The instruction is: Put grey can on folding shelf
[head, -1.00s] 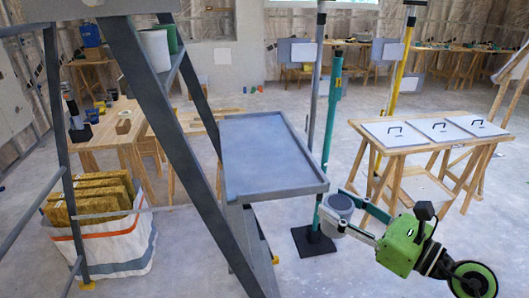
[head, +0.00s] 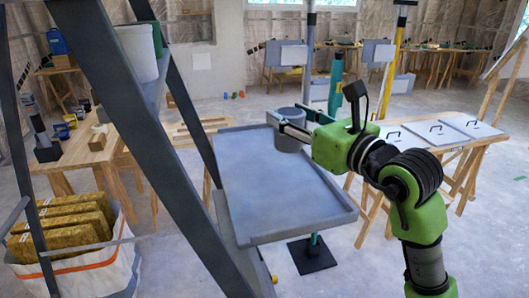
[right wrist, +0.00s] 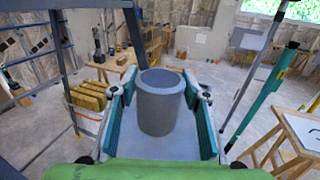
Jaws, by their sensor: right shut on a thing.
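The grey can (head: 289,140) is upright at the far right part of the folding shelf (head: 270,205), a flat grey tray with a raised rim fixed beside the ladder. My right gripper (head: 288,124) is shut on the can, reaching in from the right. In the right wrist view the can (right wrist: 160,106) stands between the two finger pads of the gripper (right wrist: 160,125), with the shelf surface around its base. I cannot tell whether its bottom touches the shelf. My left gripper is not in view.
The grey ladder (head: 150,140) rises left of the shelf and holds a white bucket (head: 138,52) and a green one. A teal pole (head: 335,88) stands behind the shelf. A table with flat panels (head: 440,132) is at right. The shelf's near part is clear.

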